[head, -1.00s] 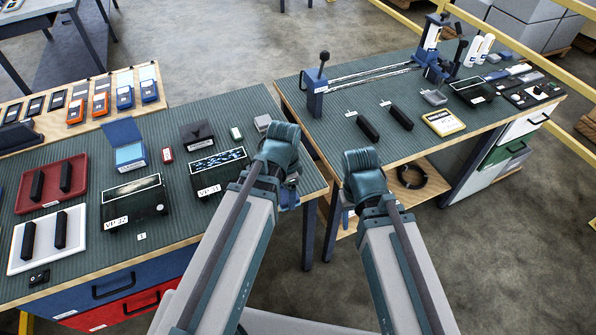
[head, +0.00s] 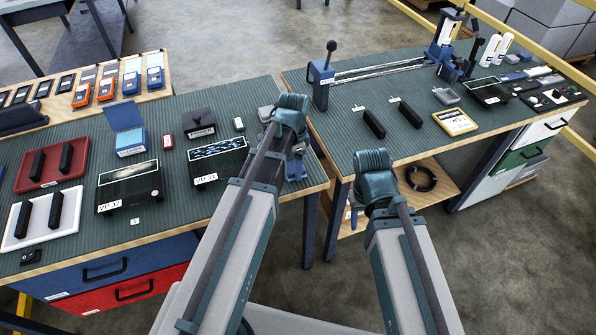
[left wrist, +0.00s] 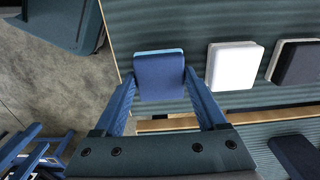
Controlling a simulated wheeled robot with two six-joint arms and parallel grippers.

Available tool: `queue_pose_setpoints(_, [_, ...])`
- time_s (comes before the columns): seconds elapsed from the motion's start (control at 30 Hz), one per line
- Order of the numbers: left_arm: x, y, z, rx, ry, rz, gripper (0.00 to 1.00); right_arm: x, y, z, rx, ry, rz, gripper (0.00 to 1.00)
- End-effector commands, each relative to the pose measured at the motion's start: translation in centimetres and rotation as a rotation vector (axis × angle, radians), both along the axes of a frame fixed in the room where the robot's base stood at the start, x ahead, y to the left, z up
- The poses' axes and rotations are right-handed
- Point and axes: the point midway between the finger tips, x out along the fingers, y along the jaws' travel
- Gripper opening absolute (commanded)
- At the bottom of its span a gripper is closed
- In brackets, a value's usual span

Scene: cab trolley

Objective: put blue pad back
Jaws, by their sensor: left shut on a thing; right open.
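My left gripper (head: 297,168) is above the front right corner of the left table, partly hidden behind its own wrist. In the left wrist view, its two blue fingers (left wrist: 163,98) are shut on the blue pad (left wrist: 160,76), a small dark blue square with a lighter blue edge. The pad cannot be made out clearly in the head view. My right gripper (head: 352,214) is open, low in front of the right table, mostly hidden by its wrist.
The left table (head: 160,228) carries trays, boxes and black bars. The right table (head: 345,125) holds a lever fixture (head: 325,75), black bars and a yellow-framed card (head: 455,122). A white block (left wrist: 232,66) and a dark pad (left wrist: 298,63) lie beside the held pad's position in the wrist view.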

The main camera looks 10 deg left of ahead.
Motion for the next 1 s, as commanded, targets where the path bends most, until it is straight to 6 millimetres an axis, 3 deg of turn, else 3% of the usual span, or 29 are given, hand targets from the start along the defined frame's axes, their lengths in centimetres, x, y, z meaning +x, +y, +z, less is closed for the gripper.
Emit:
queue_pose_setpoints(0.03, [-0.01,0.18,-0.86,0.0,0.0,0.0,0.13,0.0,0.0,-0.87,0.0,0.0,0.0,0.5])
queue_pose_setpoints(0.47, [-0.01,0.25,-1.12,0.0,0.0,-0.001,0.13,-0.01,0.0,-1.12,0.0,0.0,0.0,0.5])
queue_pose_setpoints(0.5, [-0.01,0.25,-0.92,0.0,0.0,-0.001,0.81,0.0,0.0,-0.93,0.0,0.0,0.0,0.5])
queue_pose_setpoints(0.6, [0.0,0.24,-0.9,0.0,0.0,-0.001,0.99,0.0,0.0,-0.91,0.0,0.0,0.0,0.5])
queue_pose_setpoints(1.0, [0.0,0.24,-0.45,0.0,0.0,-0.001,1.0,0.0,0.0,-0.45,0.0,0.0,0.0,0.5])
